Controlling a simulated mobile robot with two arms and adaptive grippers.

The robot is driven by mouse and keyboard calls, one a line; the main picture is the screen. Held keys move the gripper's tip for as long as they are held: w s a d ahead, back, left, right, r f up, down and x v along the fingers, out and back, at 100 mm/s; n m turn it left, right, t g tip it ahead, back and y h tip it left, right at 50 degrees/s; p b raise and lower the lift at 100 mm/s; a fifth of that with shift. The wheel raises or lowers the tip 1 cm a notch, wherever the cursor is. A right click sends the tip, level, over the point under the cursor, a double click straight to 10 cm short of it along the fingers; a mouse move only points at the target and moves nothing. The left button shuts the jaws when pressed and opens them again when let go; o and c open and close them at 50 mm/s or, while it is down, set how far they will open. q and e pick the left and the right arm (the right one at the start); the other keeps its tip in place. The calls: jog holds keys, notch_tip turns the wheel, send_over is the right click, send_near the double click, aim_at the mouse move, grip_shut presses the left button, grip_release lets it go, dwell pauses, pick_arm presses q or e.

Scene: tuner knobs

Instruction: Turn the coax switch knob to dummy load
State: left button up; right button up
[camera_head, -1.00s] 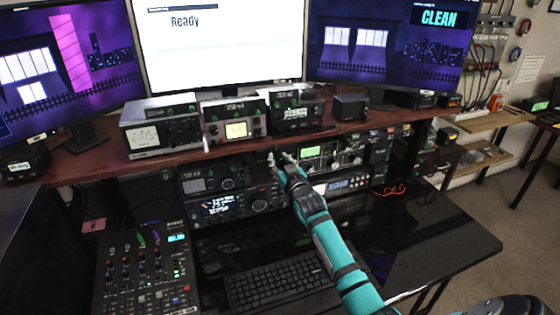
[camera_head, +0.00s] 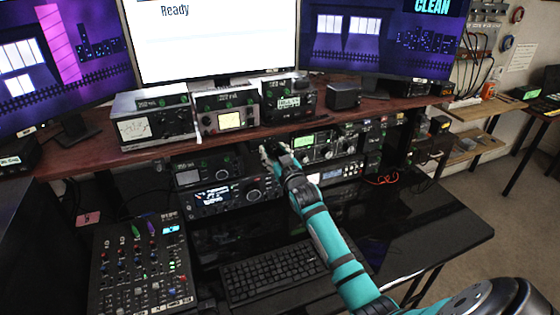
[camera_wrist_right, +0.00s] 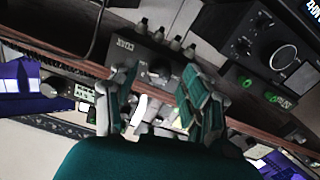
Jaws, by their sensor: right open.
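In the right wrist view, a dark box with white lettering, apparently the coax switch (camera_wrist_right: 125,65), has several round connectors along one edge. Its knob (camera_wrist_right: 158,71) is on the front face, with the pointer too small to read. My right gripper (camera_wrist_right: 160,108) is open and empty. Its two teal-and-grey fingers stand either side of the knob in the picture; contact is not visible. In the head view, my right gripper (camera_head: 272,150) reaches under the wooden shelf between the radios, and hides the switch there. My left gripper is out of view.
Radios (camera_head: 215,195) stand left of my right gripper and others (camera_head: 335,145) close on its right. The shelf (camera_head: 70,163) with meter boxes is just above it. A keyboard (camera_head: 275,270) and mixer (camera_head: 145,270) lie on the black desk (camera_head: 440,225).

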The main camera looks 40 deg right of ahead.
jog(key=v, duration=1.1)
jog(key=shift+s, duration=0.25)
jog(key=shift+a, duration=0.15)
